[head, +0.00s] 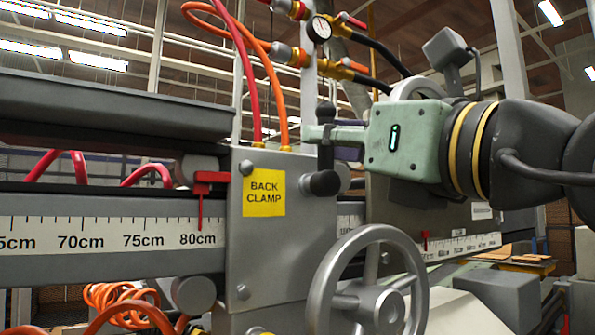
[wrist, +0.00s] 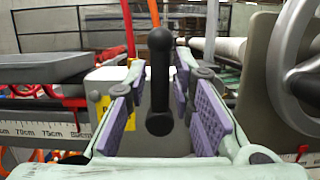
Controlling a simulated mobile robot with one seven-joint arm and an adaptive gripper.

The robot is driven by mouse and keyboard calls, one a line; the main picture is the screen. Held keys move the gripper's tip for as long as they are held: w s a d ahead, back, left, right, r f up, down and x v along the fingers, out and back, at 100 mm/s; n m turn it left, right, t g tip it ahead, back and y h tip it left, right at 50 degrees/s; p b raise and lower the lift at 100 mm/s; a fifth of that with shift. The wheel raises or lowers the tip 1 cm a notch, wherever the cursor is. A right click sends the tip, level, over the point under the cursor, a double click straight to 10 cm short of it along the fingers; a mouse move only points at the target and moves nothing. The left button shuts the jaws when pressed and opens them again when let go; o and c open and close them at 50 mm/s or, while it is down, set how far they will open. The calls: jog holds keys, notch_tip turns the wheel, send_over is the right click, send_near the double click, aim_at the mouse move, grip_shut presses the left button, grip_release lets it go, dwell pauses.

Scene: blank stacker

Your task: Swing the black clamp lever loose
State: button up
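In the wrist view the lever (wrist: 159,85) is a dark bar with rounded ends, between my purple finger pads. My gripper (head: 322,135) comes in from the right, level with the lever's upper part. In the wrist view my gripper (wrist: 162,112) is open, with gaps showing on both sides of the lever. The lever's far side is hidden.
A large grey handwheel (head: 368,290) sits below my gripper and also shows in the wrist view (wrist: 300,65). A ruler rail (head: 100,235) runs left with a red pointer (head: 205,190). Orange and red hoses (head: 262,80) rise behind the block.

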jog(key=a+f+n+g+p, duration=0.1)
jog(key=n, duration=0.4)
jog(key=s+a+n+g+y+p, duration=0.1)
jog(key=n+p, duration=0.1)
jog(key=n, duration=0.3)
jog(key=s+a+f+n+g+y+p, duration=0.1)
jog(key=n+g+p, duration=0.1)
jog(key=n, duration=0.4)
jog(key=shift+s+a+f, duration=0.25)
jog(key=shift+a+f, duration=0.1)
jog(key=n, duration=0.1)
jog(key=f+n+g, duration=0.1)
jog(key=n, duration=0.1)
jog(key=shift+a+f, duration=0.15)
jog(key=v, duration=0.9)
jog(key=shift+p, duration=0.35)
jog(key=shift+s, duration=0.1)
